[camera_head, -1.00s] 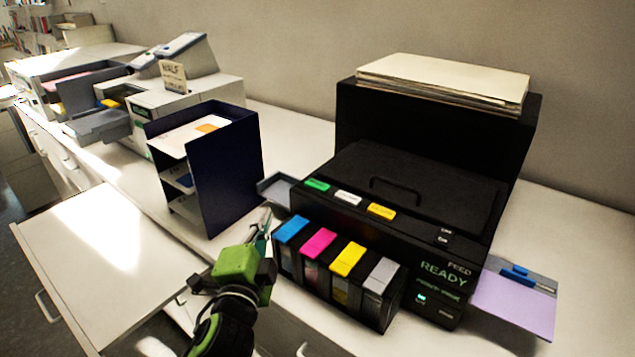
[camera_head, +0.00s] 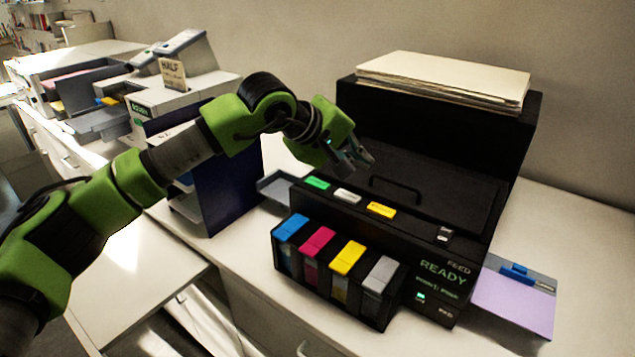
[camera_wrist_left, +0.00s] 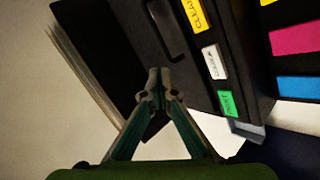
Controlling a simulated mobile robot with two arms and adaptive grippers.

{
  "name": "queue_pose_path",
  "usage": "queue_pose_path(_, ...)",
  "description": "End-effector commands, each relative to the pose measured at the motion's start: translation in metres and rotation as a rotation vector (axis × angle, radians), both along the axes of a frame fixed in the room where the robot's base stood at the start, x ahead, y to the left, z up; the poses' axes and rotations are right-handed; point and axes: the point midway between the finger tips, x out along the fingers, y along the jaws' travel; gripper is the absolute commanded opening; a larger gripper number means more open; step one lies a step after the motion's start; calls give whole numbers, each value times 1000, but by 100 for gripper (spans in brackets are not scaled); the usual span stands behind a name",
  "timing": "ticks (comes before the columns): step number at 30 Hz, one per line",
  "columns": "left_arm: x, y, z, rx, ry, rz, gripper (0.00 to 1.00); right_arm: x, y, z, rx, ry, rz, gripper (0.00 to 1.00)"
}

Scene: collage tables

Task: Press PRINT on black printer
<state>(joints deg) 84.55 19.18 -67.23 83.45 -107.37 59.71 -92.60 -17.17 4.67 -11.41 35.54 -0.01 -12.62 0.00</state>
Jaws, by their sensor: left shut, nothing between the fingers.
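The black printer (camera_head: 419,176) stands on the white counter. Its front ledge has a green button (camera_head: 317,183), a white button (camera_head: 347,196) and a yellow button (camera_head: 381,210). The lettering on the green button (camera_wrist_left: 228,103) is too small to read surely. My left gripper (camera_head: 361,160) is above the printer's lid, behind the green and white buttons. In the left wrist view its fingertips (camera_wrist_left: 155,82) meet with nothing between them, apart from the buttons in the picture. My right gripper is not in view.
Ink tanks (camera_head: 334,263) in several colours line the printer's front. A lid handle (camera_head: 396,188) rises behind the buttons. A paper stack (camera_head: 443,78) lies on top. A dark blue sorter (camera_head: 228,188) stands at left. An output tray with lilac paper (camera_head: 515,302) is at right.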

Motion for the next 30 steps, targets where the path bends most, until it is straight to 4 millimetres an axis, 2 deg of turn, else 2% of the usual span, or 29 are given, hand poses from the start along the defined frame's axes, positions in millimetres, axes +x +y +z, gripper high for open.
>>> queue_pose_path(1,15,22,8,100,-56,26,0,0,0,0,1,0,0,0)
queue_pose_path(3,30,48,16,209,-109,56,0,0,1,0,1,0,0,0)
queue_pose_path(6,42,73,26,312,-151,85,0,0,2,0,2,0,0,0)
queue_pose_path(9,48,87,31,364,-172,102,0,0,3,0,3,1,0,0)
queue_pose_path(22,49,90,32,377,-177,105,0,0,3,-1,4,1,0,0)
queue_pose_path(30,49,90,13,376,-175,105,0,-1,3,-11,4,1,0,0)
